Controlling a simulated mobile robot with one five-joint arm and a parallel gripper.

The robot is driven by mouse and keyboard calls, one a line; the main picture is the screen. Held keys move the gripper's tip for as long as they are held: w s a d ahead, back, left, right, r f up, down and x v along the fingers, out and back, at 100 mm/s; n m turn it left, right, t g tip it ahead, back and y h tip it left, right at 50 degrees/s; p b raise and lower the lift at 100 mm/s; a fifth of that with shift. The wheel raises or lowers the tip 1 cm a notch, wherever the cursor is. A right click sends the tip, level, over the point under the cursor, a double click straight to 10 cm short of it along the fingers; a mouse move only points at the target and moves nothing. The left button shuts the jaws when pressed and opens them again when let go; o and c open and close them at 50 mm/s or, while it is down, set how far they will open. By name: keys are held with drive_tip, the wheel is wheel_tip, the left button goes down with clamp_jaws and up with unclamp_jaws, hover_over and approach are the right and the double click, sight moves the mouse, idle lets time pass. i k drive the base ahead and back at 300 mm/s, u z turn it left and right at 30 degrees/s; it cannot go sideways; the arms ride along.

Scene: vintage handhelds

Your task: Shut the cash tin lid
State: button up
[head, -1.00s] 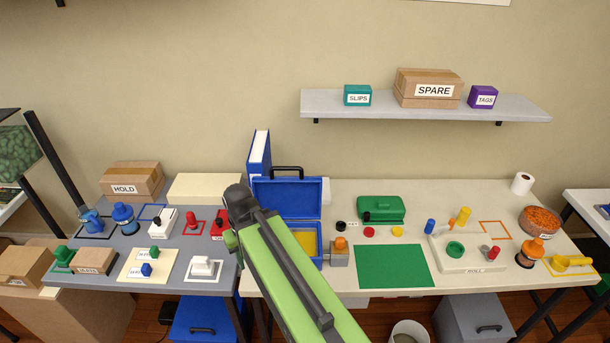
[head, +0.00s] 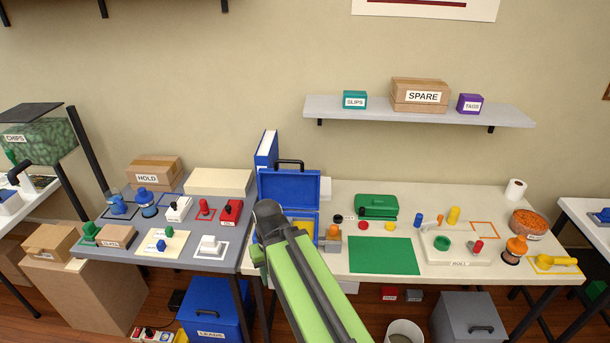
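The blue cash tin (head: 292,213) stands near the left end of the white table. Its lid (head: 290,187) is open and stands upright at the back, with a dark handle on its top edge. A yellow inside shows in the tin. My green arm reaches up from the bottom of the picture and covers the tin's front left part. The arm's dark end (head: 267,212) is beside the tin's left side in the picture; whether it touches cannot be told. The fingers of my gripper are hidden behind the arm.
A blue binder (head: 265,150) stands behind the tin's lid. An orange-topped block (head: 332,238) sits close at the tin's right, with a green mat (head: 384,255) beyond. The grey table (head: 150,240) at left holds several stamps. A shelf (head: 420,111) hangs above at right.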

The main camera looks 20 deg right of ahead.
sight(292, 189)
drive_tip(key=z, duration=0.45)
drive_tip(key=i, duration=0.5)
drive_tip(key=u, duration=4.55)
drive_tip(key=i, duration=0.15)
drive_tip(key=z, duration=1.65)
drive_tip(key=k, duration=1.05)
drive_tip(key=z, duration=1)
drive_tip(key=i, duration=0.85)
drive_tip(key=u, duration=0.05)
